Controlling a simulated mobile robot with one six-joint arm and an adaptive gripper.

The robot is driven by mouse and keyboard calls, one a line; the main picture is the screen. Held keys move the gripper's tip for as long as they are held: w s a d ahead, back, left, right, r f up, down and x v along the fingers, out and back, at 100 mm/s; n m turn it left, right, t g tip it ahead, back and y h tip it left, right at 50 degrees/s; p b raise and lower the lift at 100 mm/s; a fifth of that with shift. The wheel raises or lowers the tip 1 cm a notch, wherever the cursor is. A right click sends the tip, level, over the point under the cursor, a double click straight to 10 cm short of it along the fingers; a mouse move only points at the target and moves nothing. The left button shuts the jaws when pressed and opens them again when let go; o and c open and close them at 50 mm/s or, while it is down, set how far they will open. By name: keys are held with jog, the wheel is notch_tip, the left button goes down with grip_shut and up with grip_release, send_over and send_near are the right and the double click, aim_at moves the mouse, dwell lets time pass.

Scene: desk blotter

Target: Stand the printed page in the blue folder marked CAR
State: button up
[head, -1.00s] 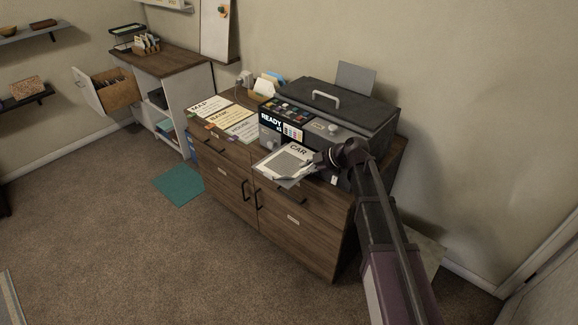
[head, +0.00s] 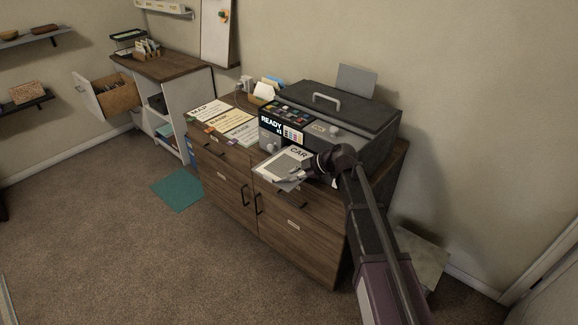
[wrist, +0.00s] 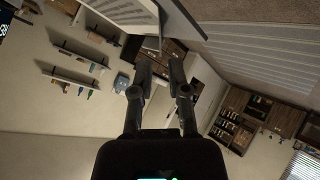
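The printed page (head: 283,168), headed CAR, lies at the front of the dark printer and juts over the cabinet's front edge. My gripper (head: 304,172) is at its right side in the head view; I cannot tell there whether it touches the page. In the wrist view the two fingers of my gripper (wrist: 162,65) stand apart, with a gap and nothing clearly between them. A blue folder-like item (head: 273,82) stands behind the cream and white ones, left of the printer; no marking on it can be read.
The printer (head: 335,115) fills the right of the cabinet top. Pages headed MAP (head: 203,108) and HOUSE (head: 242,134) lie left of it. An open drawer (head: 113,100) juts from the far-left cabinet. A teal mat (head: 177,190) lies on the carpet.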

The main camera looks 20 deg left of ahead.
aim_at(285, 179)
jog(key=shift+b+x, duration=1.2)
jog(key=shift+x, duration=1.1)
jog(key=shift+r, duration=0.1)
jog(key=shift+c, duration=0.2)
grip_shut()
